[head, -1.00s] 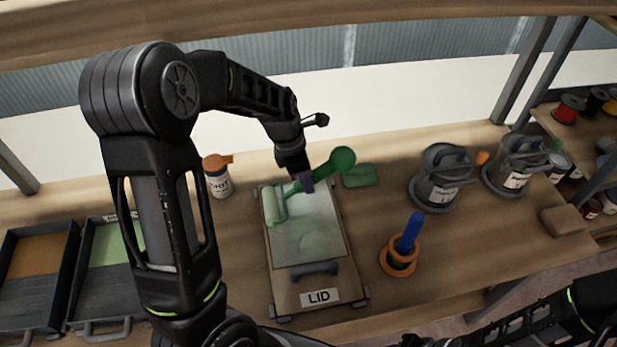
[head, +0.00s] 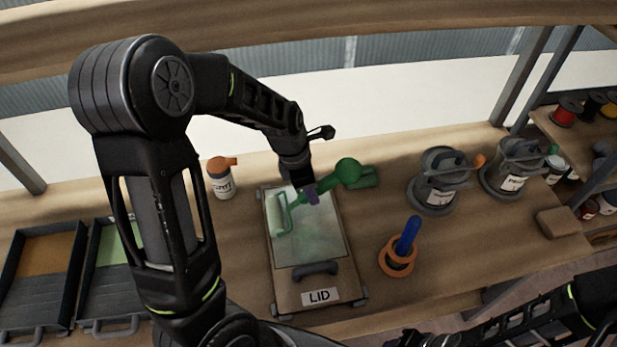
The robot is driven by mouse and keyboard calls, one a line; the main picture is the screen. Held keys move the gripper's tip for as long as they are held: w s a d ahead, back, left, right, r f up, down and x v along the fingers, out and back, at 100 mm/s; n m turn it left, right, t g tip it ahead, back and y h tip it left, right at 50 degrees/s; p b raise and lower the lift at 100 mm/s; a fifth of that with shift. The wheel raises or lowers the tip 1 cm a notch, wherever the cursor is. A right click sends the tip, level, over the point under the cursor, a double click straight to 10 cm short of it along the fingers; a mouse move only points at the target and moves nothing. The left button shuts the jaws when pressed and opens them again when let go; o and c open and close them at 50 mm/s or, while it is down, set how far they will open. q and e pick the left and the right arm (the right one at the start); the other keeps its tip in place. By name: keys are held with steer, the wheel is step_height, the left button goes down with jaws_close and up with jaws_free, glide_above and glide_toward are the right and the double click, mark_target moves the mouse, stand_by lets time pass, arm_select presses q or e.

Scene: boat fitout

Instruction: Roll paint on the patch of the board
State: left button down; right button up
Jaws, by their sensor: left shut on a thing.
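My left gripper (head: 309,192) is shut on the green paint roller (head: 343,175) by its handle, over the board. The patch is a pale rectangle with uneven greenish smears, on the wooden board (head: 341,291) labelled LID. I cannot tell whether the roller head touches the patch. My right arm comes in at the lower right; its gripper is not clearly visible.
Two trays, one with brown (head: 42,256) and one with green (head: 112,246) in it, stand at the left. An orange ring stand with a blue handle (head: 404,240) and two grey pots (head: 437,185) stand to the right.

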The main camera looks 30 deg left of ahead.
arm_select(q)
steer(key=s+d, duration=0.3)
steer(key=s, duration=0.1)
steer(key=shift+d, duration=0.15)
steer(key=shift+b+x, duration=0.4)
steer(key=shift+x, duration=0.4)
stand_by(0.5)
steer(key=w+d+p, duration=0.1)
steer(key=w+d, duration=0.2)
steer(key=shift+d+r, duration=0.15)
stand_by(0.4)
steer(key=shift+w+d, duration=0.75)
steer(key=shift+d, duration=0.15)
steer(key=shift+w+d, duration=0.8)
steer(key=shift+d, duration=0.15)
steer(key=shift+f, duration=0.2)
